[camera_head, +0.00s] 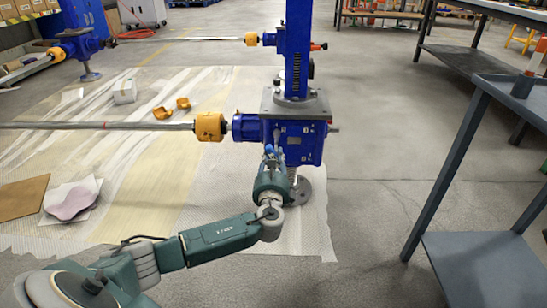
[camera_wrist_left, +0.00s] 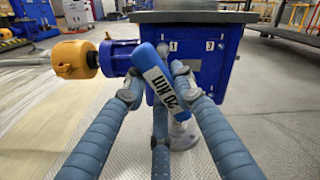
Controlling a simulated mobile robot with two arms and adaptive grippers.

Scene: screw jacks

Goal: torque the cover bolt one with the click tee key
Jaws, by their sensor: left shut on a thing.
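My left gripper (camera_head: 270,165) is in front of the lower front of the blue screw jack gearbox (camera_head: 308,146). In the left wrist view its ribbed fingers (camera_wrist_left: 156,88) are shut on the click tee key (camera_wrist_left: 158,82), a blue bar with a white label reading 20 Nm. The bar lies tilted across the fingers; its far end and any bolt behind it are hidden. The gearbox cover (camera_wrist_left: 206,62) shows small white number labels, 1 at left and another at right. I cannot tell whether the key touches a bolt. My right gripper is not in view.
A blue motor with a yellow coupling (camera_head: 209,127) and long shaft sits left of the gearbox. A grey cart (camera_head: 490,262) stands at right. Brown board (camera_head: 22,196), a pink pad (camera_head: 70,201) and a white box (camera_head: 124,91) lie on the floor sheeting.

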